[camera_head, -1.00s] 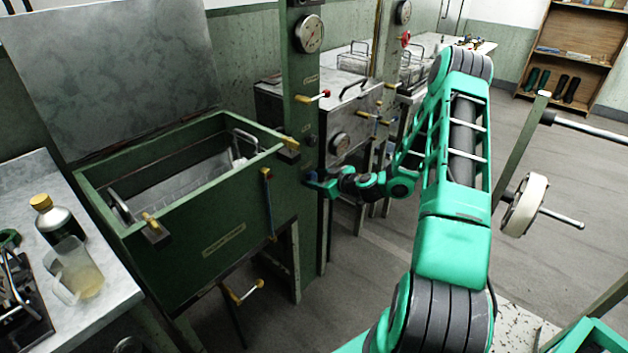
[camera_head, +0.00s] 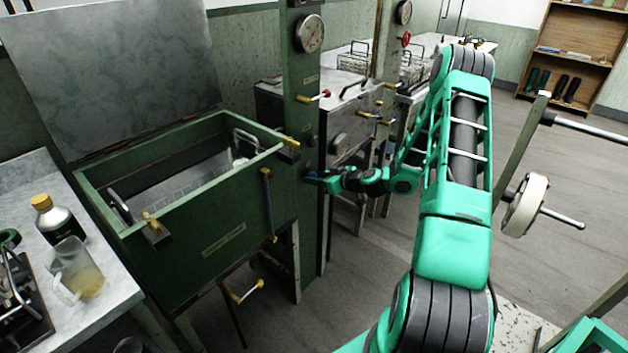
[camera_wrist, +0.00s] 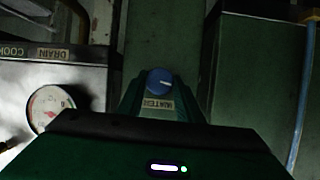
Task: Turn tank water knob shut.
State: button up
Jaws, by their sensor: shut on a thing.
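The tank water knob (camera_wrist: 159,80) is a round blue knob with a pale pointer line, on a green post. A label (camera_wrist: 158,104) reading WATER shows upside down below it in the wrist view. My gripper (camera_wrist: 161,90) has a finger on each side of the knob and is shut on it. In the head view my gripper (camera_head: 316,178) reaches left to the post (camera_head: 302,120) beside the green tank (camera_head: 230,215), and mostly hides the knob there.
A steel cooker (camera_head: 275,97) stands behind. A bottle (camera_head: 58,222) and a jug (camera_head: 78,270) are on the left counter.

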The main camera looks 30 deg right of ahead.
jog(key=shift+w+d+f+m+g+y, duration=0.15)
jog(key=shift+d+m+y, duration=0.1)
jog(key=shift+m+y, duration=1.25)
jog(key=shift+s+d+f+m+g+y, duration=0.2)
jog(key=shift+m+y, duration=0.65)
jog(key=shift+m, duration=1.4)
jog(key=shift+w+d+f+m+t+y, duration=0.1)
jog(key=shift+w+d+m+y, duration=0.15)
jog(key=shift+m+y, duration=1.25)
jog(key=shift+m+h, duration=0.25)
jog(key=shift+m, duration=0.2)
jog(key=o, duration=1)
jog(key=shift+o, duration=0.2)
jog(key=shift+a, duration=0.1)
jog(key=shift+s+r, duration=0.1)
